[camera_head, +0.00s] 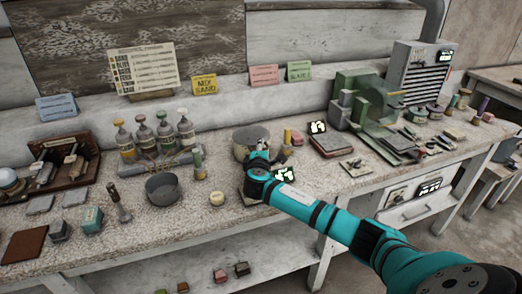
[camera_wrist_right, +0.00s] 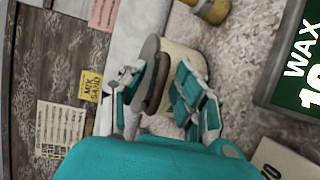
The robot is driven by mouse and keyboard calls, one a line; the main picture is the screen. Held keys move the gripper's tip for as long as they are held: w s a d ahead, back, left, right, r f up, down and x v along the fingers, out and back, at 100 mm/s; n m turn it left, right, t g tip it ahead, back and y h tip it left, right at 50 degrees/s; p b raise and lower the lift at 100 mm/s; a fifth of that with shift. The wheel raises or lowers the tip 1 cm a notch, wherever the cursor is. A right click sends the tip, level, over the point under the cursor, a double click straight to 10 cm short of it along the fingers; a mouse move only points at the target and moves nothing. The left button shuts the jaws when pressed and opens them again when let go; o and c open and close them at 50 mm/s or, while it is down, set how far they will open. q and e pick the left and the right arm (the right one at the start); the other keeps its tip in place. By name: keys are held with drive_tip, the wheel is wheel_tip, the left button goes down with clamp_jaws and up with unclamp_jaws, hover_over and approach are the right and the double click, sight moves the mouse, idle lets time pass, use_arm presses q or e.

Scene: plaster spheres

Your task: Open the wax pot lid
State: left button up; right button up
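The wax pot (camera_head: 243,151) stands on the bench near the middle of the head view, partly hidden by my right arm. I cannot tell whether a finger touches the lid. In the head view the right gripper (camera_head: 257,158) is small and partly hidden. My left gripper is not in view.
A green display marked WAX (camera_wrist_right: 302,62) is beside the pot. A yellow-brown cylinder (camera_wrist_right: 211,10) stands near it.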

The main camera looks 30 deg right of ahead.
clamp_jaws()
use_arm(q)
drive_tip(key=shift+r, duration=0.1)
use_arm(e)
drive_tip(key=shift+r, duration=0.1)
